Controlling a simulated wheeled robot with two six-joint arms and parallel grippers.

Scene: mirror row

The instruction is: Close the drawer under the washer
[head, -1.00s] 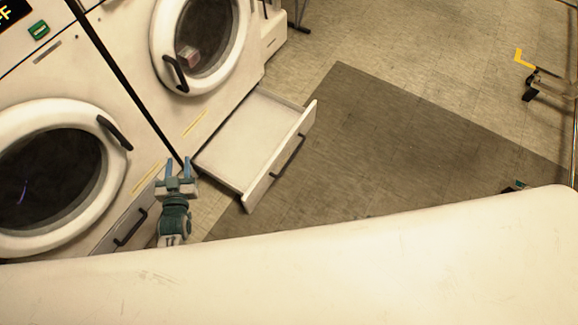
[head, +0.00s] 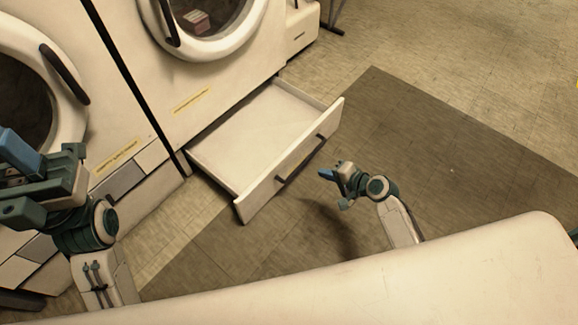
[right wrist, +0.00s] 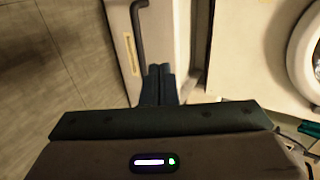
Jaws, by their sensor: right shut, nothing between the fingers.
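The white drawer (head: 262,115) stands pulled out from under the washer (head: 230,75) on the right of the pair. Its front panel (head: 255,198) carries a dark bar handle (head: 301,158). My right gripper (head: 323,174) is shut and empty, outside the drawer front near the handle, with a small gap seen in the head view. In the right wrist view its fingers (right wrist: 160,72) point toward the drawer front (right wrist: 122,45), and the handle (right wrist: 138,20) shows beyond them. My left gripper (head: 18,155) is at the left edge, away from the drawer; its finger gap is unclear.
Another washer (head: 110,120) stands at left, with the drawer beneath it (head: 120,182) shut. A dark mat (head: 430,160) covers the floor before the open drawer. A pale surface (head: 380,285) fills the bottom of the head view. Floor to the right is clear.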

